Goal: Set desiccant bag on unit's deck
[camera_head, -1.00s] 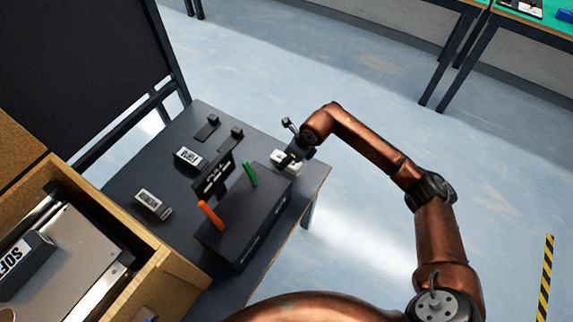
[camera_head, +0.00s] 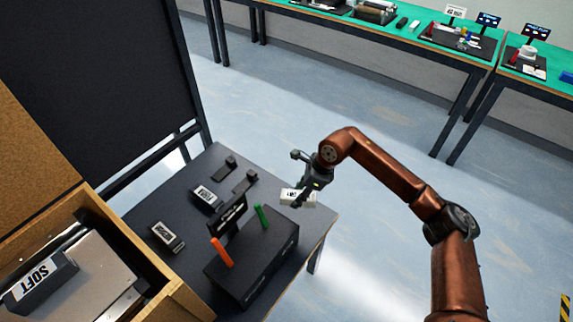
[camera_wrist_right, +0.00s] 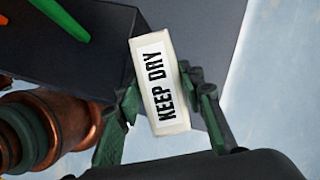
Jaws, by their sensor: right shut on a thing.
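The white desiccant bag (camera_head: 298,197) carries a KEEP DRY label, which reads clearly in the right wrist view (camera_wrist_right: 160,85). My right gripper (camera_head: 307,187) is shut on it, with one finger on each side, and holds it near the table's right corner, seemingly a little above the top. The likely unit, a silver flat-topped body (camera_head: 85,281), sits inside an open cardboard box (camera_head: 160,286) at lower left. A dark foam block marked SOFT (camera_head: 40,283) lies on its left part. My left gripper is out of view.
A black box (camera_head: 262,262) with an orange stick (camera_head: 221,253), a green stick (camera_head: 262,217) and a sign (camera_head: 229,214) stands between bag and carton. Small labelled blocks (camera_head: 168,238) lie on the dark table (camera_head: 150,208). Green-topped benches (camera_head: 400,38) stand far behind.

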